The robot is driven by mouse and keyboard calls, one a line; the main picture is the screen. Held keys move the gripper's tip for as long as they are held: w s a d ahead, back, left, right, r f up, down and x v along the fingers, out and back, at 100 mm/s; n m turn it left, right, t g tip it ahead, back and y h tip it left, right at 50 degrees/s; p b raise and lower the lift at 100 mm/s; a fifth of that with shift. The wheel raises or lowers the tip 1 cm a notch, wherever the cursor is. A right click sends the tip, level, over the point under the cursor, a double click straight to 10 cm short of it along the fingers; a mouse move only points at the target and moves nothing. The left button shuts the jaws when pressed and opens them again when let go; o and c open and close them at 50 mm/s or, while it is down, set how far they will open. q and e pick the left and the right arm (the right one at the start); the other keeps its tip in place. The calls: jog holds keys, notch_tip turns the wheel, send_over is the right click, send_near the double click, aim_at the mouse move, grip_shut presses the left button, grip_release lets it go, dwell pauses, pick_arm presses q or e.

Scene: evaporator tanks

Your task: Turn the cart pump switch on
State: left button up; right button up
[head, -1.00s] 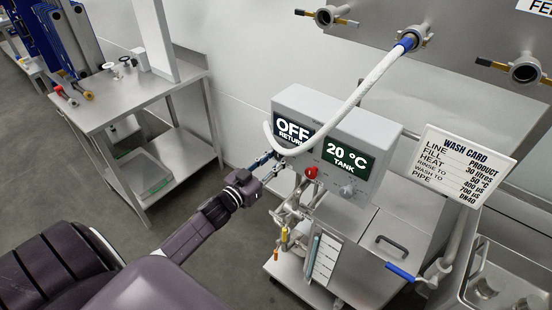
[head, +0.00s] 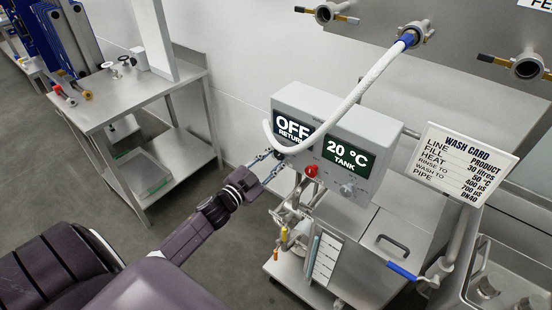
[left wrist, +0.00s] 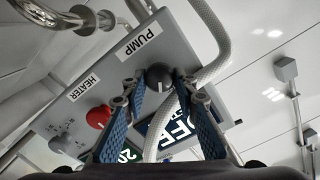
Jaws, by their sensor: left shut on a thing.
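The pump switch is a dark round knob with a white mark (left wrist: 158,74), beside the PUMP label (left wrist: 138,41) on the grey control box (head: 306,98). In the left wrist view it sits between the fingertips of my left gripper (left wrist: 157,82), which is shut on it. In the head view, my left gripper (head: 268,162) reaches the box's lower left edge, where the knob is small and partly hidden. The display (head: 293,128) reads OFF RETURN. My right gripper is not in view.
A red knob (left wrist: 98,117) beside the HEATER label (left wrist: 84,88) is close to my fingers. A white hose (head: 368,82) loops across the box's front. The second display (head: 348,152) reads 20 °C TANK. A steel table (head: 130,92) stands at left.

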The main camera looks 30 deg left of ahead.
pick_arm(q)
jog(key=m+b, duration=0.1)
jog(key=m, duration=0.2)
jog(key=shift+f+m, duration=0.1)
jog(key=shift+m, duration=0.3)
jog(key=m+b, duration=0.1)
jog(key=m, duration=0.1)
jog(key=shift+d+m, duration=0.1)
jog(key=shift+m, duration=0.3)
jog(key=m+b, duration=0.1)
jog(key=m, duration=0.3)
jog(key=shift+f+m, duration=0.1)
jog(key=shift+m, duration=0.3)
jog(key=shift+b, duration=0.3)
jog(key=o, duration=1.1)
jog(key=shift+s, duration=0.1)
